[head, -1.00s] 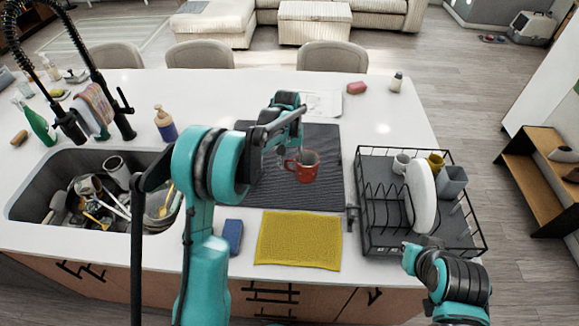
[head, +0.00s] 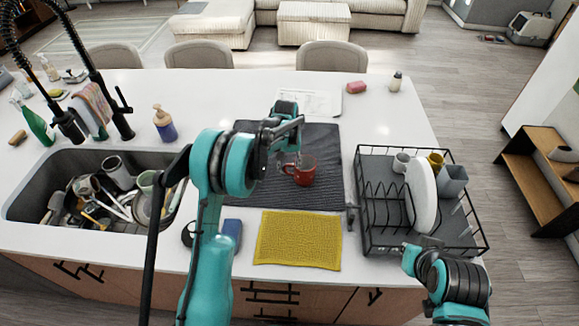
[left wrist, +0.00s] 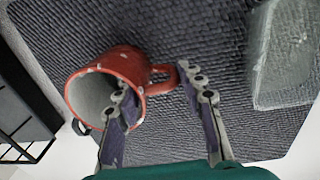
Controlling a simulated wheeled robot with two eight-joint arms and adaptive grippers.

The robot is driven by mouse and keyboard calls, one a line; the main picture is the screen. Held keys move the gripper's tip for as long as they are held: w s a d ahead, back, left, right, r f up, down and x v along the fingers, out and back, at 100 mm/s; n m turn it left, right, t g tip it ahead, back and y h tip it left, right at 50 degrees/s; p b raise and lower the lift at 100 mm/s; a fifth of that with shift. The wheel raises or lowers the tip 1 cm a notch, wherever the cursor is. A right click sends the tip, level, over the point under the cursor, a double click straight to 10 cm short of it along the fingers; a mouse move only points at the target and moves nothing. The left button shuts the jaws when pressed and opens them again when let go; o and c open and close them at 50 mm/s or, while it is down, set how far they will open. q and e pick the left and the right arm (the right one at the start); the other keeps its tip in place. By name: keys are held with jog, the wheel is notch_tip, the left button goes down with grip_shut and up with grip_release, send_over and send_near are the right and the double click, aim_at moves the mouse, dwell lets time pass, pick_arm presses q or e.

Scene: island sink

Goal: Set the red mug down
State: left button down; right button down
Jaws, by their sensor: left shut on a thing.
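The red mug (head: 304,175) is over the dark ribbed drying mat (head: 258,196) in the head view. My left gripper (head: 287,166) is at its left side, shut on the mug. In the left wrist view the mug (left wrist: 112,66) has its grey inside facing the lower left. One finger overlaps its rim, and the other is by the handle; the fingers of the left gripper (left wrist: 163,94) hide part of it. I cannot tell whether the mug's base touches the mat.
A black dish rack (head: 372,243) with a white plate and cups stands right of the mat. A yellow cloth (head: 298,240) and blue sponge (head: 232,232) lie in front. The sink (head: 32,190) is full of dishes. A translucent grey vessel (left wrist: 285,58) shows in the wrist view.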

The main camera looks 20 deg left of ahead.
pick_arm(q)
jog(key=c, duration=0.9)
grip_release()
